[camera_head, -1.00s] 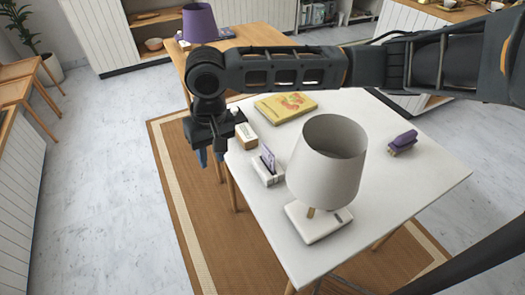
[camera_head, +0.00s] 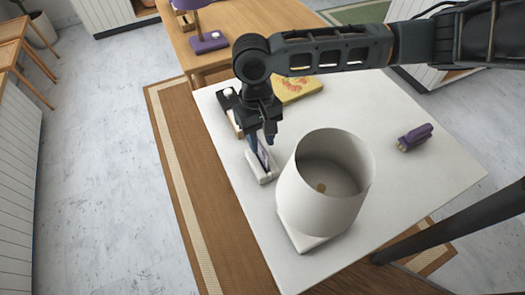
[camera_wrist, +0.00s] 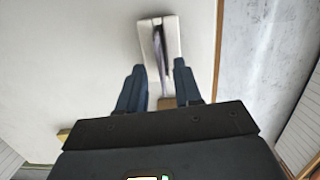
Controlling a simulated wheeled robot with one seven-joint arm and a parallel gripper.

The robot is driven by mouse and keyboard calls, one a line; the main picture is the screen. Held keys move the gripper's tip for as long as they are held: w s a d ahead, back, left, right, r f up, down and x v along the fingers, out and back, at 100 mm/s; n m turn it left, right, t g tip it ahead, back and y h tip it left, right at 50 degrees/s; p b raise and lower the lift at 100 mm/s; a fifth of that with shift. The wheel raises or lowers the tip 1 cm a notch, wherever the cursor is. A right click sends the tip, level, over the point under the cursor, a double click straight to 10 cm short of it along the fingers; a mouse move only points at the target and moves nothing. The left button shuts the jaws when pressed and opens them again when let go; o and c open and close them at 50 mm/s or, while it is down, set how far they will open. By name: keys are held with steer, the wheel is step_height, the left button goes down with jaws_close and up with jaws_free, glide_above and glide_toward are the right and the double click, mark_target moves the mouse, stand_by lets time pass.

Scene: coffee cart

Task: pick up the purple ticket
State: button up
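The purple ticket (camera_head: 263,155) stands upright in a small white holder (camera_head: 264,178) near the left edge of the white table. My gripper (camera_head: 261,140) points down just above the holder, its fingertips by the ticket's upper part. In the wrist view the ticket (camera_wrist: 162,48) is seen nearly edge-on in the white holder (camera_wrist: 172,32). The two blue fingers of my gripper (camera_wrist: 160,72) are apart, one on each side of the ticket's line, with a gap visible. I cannot tell whether a finger touches it. Part of the ticket is hidden behind the fingers in the head view.
A yellow book (camera_head: 298,90) lies behind my gripper. A purple object (camera_head: 415,137) lies at the right of the white table (camera_head: 410,190).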

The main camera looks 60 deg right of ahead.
mark_target(262, 150)
steer(key=shift+s+a+f, duration=0.15)
steer(key=shift+s+f, duration=0.05)
steer(key=shift+f, duration=0.75)
steer(key=shift+s+a+f, duration=0.15)
steer(key=shift+f, duration=0.75)
steer(key=shift+c, duration=0.4)
jaws_close()
